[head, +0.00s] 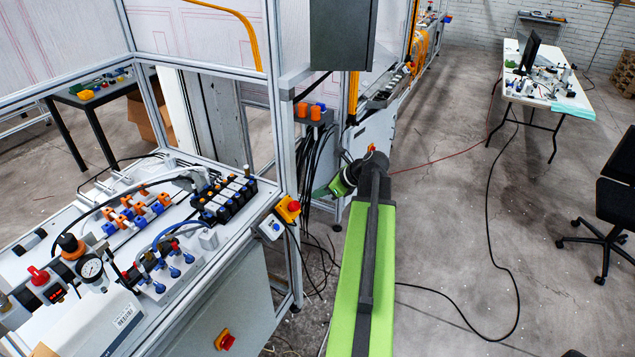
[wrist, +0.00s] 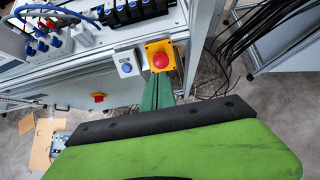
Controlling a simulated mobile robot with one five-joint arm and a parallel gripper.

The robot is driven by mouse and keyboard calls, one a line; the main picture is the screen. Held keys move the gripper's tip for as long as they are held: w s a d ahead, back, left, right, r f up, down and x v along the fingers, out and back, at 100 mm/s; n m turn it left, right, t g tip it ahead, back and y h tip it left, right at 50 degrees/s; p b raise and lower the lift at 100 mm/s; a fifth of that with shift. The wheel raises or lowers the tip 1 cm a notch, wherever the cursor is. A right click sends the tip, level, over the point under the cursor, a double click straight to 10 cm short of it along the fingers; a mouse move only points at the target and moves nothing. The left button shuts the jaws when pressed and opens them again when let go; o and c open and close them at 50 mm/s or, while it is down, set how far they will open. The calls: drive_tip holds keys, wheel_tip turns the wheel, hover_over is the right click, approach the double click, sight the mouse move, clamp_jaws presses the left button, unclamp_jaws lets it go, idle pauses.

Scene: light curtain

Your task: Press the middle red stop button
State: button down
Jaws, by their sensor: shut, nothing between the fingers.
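A red stop button on a yellow box (head: 289,207) is mounted at the right front corner post of the workbench. In the wrist view the same red button (wrist: 160,60) is near the top centre. My gripper (head: 320,192) is to the right of this button in the head view, with a gap. In the wrist view my gripper (wrist: 158,82) is shut and empty, its green fingers pointing up toward the yellow box. I cannot tell the exact depth between them. Another red and yellow switch (head: 225,340) is on the cabinet front below, also in the wrist view (wrist: 98,97).
A grey box with a blue button (head: 271,227) sits beside the yellow box. The aluminium post (head: 287,130) rises close by, and black cables (head: 318,160) hang behind. The bench (head: 215,262) carries valves and hoses. Open floor (head: 445,240) lies to the right.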

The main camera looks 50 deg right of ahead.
drive_tip(key=b+x, duration=0.3)
drive_tip(key=x, duration=0.1)
drive_tip(key=b+x, duration=0.3)
drive_tip(key=x, duration=0.1)
drive_tip(key=shift+d+f, duration=0.15)
drive_tip(key=shift+f, duration=0.25)
drive_tip(key=shift+w+f+b, duration=0.1)
drive_tip(key=shift+w+b, duration=0.2)
drive_tip(key=shift+b, duration=0.05)
idle(1.1)
